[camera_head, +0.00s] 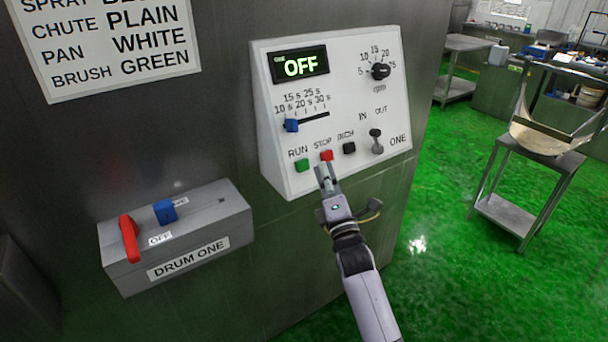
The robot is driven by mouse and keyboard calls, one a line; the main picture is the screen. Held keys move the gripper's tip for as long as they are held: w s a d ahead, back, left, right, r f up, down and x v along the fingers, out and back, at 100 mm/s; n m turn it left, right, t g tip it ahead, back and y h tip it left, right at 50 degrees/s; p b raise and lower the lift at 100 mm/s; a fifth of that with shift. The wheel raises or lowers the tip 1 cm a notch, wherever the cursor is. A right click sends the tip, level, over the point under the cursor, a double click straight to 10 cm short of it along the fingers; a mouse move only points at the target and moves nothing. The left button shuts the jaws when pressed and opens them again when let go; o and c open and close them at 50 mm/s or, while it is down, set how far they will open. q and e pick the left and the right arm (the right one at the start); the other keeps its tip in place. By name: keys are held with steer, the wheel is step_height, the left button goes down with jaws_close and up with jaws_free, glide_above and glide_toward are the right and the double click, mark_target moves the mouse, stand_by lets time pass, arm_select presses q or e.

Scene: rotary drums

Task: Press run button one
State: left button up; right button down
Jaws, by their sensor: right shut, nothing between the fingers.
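The white control panel (340,80) for drum one is on the grey metal cabinet. Its green run button (302,165) sits at the lower left under the word RUN. The red stop button (326,155) is just right of it, and a black button (349,148) is further right. My right gripper (324,172) is shut and empty. Its tips are just below the stop button in the picture, to the right of the run button; I cannot tell if they touch the panel. My left gripper is not in view.
A grey switch box (185,240) labelled DRUM ONE, with a red lever (130,238) and a blue block (165,211), juts out at lower left. The panel also has a blue slider (291,125), a black knob (380,71) and a toggle (376,141). Green floor lies right.

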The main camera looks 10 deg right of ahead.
mark_target(302, 165)
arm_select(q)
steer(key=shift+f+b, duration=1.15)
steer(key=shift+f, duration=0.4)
arm_select(e)
steer(key=shift+w+a+f, duration=0.2)
steer(key=shift+w, duration=0.3)
steer(key=shift+w+a+f, duration=0.15)
steer(key=shift+w+f, duration=0.05)
steer(key=shift+w, duration=0.3)
steer(key=shift+w+a+f, duration=0.2)
steer(key=shift+w, duration=0.3)
arm_select(q)
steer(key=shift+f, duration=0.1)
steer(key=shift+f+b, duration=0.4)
steer(key=shift+b, duration=0.05)
arm_select(e)
steer(key=shift+w+a+f, duration=0.1)
steer(key=shift+w+a, duration=0.05)
steer(key=shift+w, duration=0.2)
